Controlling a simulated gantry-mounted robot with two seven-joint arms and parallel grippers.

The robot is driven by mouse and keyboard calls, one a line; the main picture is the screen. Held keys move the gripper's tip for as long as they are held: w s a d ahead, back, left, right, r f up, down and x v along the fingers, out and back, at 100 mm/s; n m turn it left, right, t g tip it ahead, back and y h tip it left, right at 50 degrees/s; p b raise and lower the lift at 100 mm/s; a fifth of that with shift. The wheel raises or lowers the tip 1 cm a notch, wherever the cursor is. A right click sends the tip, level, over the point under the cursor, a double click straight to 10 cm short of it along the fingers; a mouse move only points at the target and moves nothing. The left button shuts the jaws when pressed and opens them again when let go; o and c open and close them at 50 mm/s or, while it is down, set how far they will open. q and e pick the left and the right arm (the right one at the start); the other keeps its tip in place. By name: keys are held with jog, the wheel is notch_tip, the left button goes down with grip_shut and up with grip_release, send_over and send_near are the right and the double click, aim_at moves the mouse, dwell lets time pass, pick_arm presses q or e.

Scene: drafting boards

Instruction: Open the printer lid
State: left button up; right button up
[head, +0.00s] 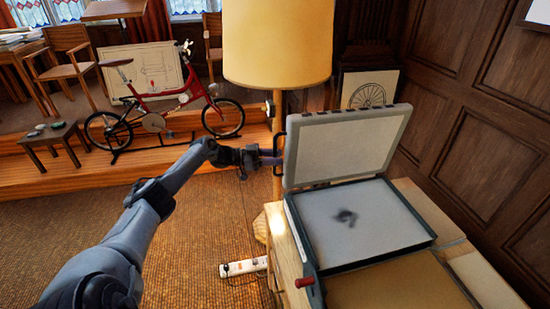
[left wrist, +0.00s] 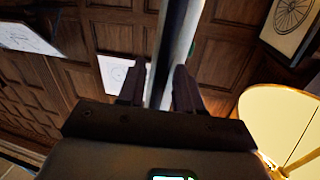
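The printer (head: 294,215) stands on a wooden cabinet, a flat dark-framed box with a pale bed that has a dark smudge on it. Its lid (head: 340,147) is raised, standing steeply up from the back edge and leaning back slightly. A dark handle (head: 281,150) is on the lid's left edge. My left gripper (head: 270,158) is at that handle, pointing right. In the left wrist view its two fingers (left wrist: 158,90) stand apart, with the lid's edge (left wrist: 180,45) running up between and beyond them. Contact with the handle is not clear. My right gripper is not in view.
A large yellow lampshade (head: 277,45) on a pole stands close behind the lid and my left gripper. A red knob (head: 304,282) sticks out at the printer's front left. A power strip (head: 243,267) lies on the carpet. A red bicycle (head: 160,105) stands on the step behind.

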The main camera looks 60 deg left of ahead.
pick_arm(q)
jog(key=v, duration=1.1)
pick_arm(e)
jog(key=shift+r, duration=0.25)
pick_arm(q)
jog(key=shift+w+r, duration=0.1)
